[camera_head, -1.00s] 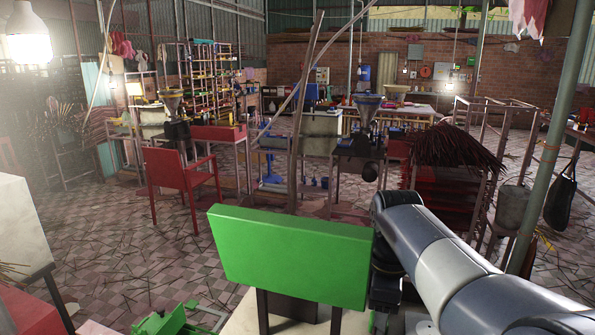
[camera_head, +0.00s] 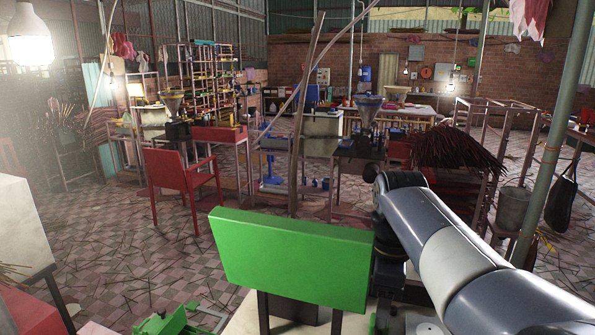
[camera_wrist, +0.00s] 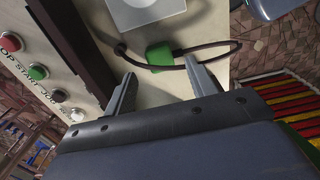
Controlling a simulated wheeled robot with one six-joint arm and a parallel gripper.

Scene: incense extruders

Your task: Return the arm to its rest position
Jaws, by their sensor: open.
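My gripper (camera_wrist: 160,68) shows in the wrist view with its two grey fingers apart and nothing between them. A small green block (camera_wrist: 160,56) with a dark cable looped around it lies on a pale surface just beyond the fingertips. I cannot tell how far the fingertips are from it. The gripper is hidden there.
A panel with red (camera_wrist: 10,42) and green (camera_wrist: 38,72) buttons is left of the fingers in the wrist view. A red chair (camera_head: 183,180) and extruder tables stand ahead. A green post (camera_head: 555,140) rises at right.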

